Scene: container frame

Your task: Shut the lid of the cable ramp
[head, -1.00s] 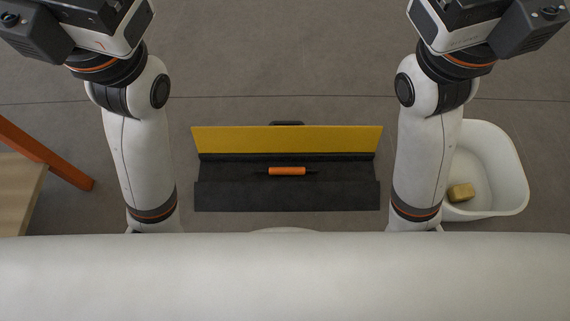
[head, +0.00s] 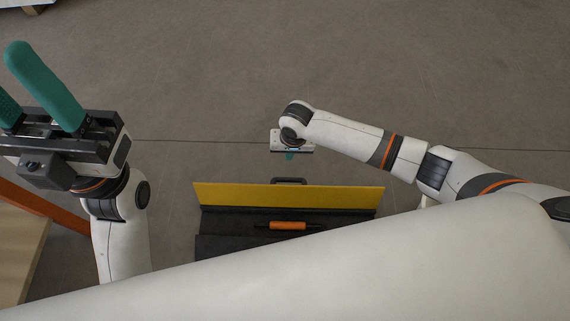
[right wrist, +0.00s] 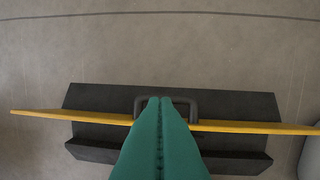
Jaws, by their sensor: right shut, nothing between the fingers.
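The cable ramp has a black base (head: 215,222) on the floor, with its yellow lid (head: 240,195) standing up, open. In the right wrist view, the lid (right wrist: 60,116) shows nearly edge-on above the base (right wrist: 95,96). A black handle (head: 289,181) shows at the ramp's far side. An orange-and-black tool (head: 288,226) lies in the ramp's channel. My right gripper (head: 290,156) is shut and empty, apart from the lid and beyond it in the head view. Its teal fingers (right wrist: 160,98) cover part of the handle and lid. My left gripper (head: 10,75) is open and empty at far left.
The floor beyond the ramp is clear. My body hides the ramp's near right part.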

